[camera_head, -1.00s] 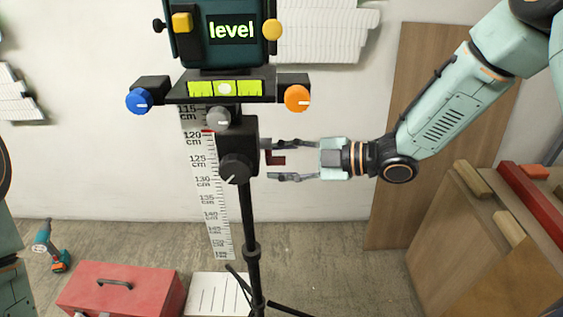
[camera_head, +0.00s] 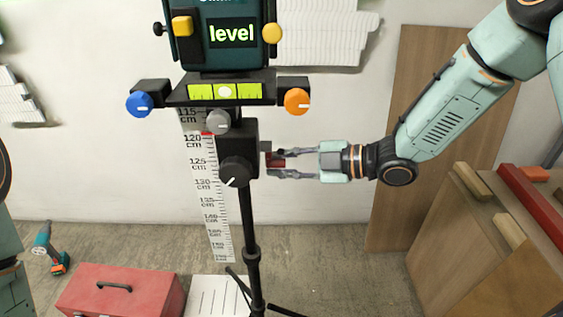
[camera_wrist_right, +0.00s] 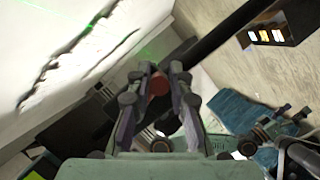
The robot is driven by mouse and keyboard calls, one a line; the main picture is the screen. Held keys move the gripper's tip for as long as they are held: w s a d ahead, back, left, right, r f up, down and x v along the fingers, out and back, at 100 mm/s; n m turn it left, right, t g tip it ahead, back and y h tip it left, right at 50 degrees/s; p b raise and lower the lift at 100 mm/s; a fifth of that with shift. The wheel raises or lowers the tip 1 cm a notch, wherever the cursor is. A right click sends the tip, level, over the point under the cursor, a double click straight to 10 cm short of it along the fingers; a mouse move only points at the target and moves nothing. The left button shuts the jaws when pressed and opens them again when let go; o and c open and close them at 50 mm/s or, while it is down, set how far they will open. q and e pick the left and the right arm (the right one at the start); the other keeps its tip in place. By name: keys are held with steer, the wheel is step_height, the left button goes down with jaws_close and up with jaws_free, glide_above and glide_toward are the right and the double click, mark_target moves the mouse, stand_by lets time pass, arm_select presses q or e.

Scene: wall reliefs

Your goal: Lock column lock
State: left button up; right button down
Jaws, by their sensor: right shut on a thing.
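The column lock is a small red lever (camera_head: 275,162) on the right side of the black column housing (camera_head: 238,140). Its red end also shows between the fingers in the right wrist view (camera_wrist_right: 158,84). My right gripper (camera_head: 284,163) comes in from the right, level with the lever, and its two fingers are shut on it from above and below. In the right wrist view the fingers (camera_wrist_right: 158,90) close around the red end. The fingers hide part of the lever. My left gripper does not show in the head view.
A level device (camera_head: 232,34) stands on the plate above, with a blue knob (camera_head: 139,103) and an orange knob (camera_head: 297,99). A black knob (camera_head: 236,172) sits on the housing front. A ruler (camera_head: 213,215) hangs behind. A red toolbox (camera_head: 120,290) lies at lower left.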

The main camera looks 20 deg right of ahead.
steer(key=shift+s+a+r+m+g+p, duration=0.15)
steer(key=shift+s+m+g+p, duration=0.6)
steer(key=shift+p, duration=1.7)
steer(key=shift+w+m+p, duration=0.1)
steer(key=shift+m+p, duration=0.35)
steer(key=shift+p, duration=0.2)
steer(key=shift+f, duration=0.2)
steer(key=c, duration=1.3)
jaws_free()
steer(key=shift+o, duration=0.2)
steer(key=v, duration=1.2)
